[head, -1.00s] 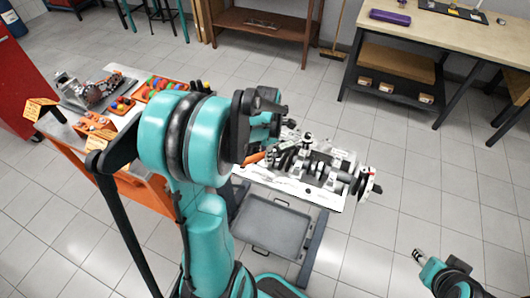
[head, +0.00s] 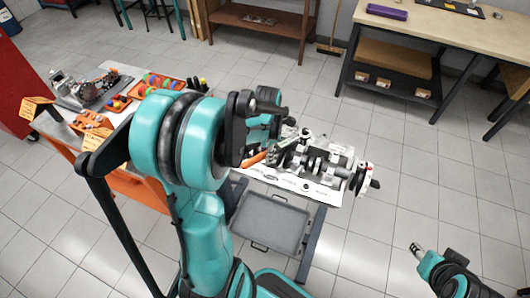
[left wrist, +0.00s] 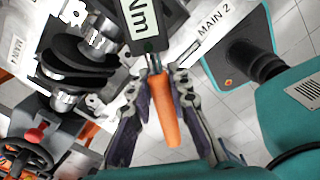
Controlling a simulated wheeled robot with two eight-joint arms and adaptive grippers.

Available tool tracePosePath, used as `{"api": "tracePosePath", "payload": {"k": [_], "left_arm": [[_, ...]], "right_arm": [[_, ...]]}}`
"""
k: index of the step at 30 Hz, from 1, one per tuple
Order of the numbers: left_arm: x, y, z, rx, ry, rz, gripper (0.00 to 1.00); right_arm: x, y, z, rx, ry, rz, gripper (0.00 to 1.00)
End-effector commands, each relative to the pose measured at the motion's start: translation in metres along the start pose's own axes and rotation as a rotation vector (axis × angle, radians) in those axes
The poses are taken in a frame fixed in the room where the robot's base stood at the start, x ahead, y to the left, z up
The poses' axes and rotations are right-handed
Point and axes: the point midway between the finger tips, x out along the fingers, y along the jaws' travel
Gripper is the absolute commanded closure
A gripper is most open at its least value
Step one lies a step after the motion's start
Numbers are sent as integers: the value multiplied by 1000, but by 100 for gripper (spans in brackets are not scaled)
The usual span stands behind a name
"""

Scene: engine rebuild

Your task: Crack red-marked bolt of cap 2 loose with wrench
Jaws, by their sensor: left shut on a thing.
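The wrench is a torque wrench with an orange handle (left wrist: 165,112) and a dark body marked "Nm" (left wrist: 146,22) in the left wrist view. My left gripper (left wrist: 160,80) is shut around it. In the head view the wrench's orange handle (head: 256,158) shows beside the left gripper (head: 270,148), at the left end of the crankshaft assembly (head: 312,162). A "MAIN 2" label (left wrist: 212,25) lies right of the wrench. Cap 2's red-marked bolt and the wrench's working end cannot be made out. My right gripper (head: 416,249) is away at lower right, too small to read.
A cart (head: 140,185) with orange sides at left carries parts and an orange tray (head: 160,88). A grey tray (head: 268,222) sits low in front of the crankshaft. A workbench (head: 460,35) stands at the back right. Floor between bench and crankshaft is clear.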

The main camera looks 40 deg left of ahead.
Motion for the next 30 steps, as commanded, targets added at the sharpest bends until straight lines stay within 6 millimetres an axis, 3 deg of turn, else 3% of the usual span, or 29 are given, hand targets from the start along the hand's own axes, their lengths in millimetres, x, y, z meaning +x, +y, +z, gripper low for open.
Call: {"api": "tracePosePath", "payload": {"k": [30], "left_arm": [[0, -18, 1, -109, 0, -1, 100]], "right_arm": [[0, 0, 0, 0, 0, 0, 60]]}}
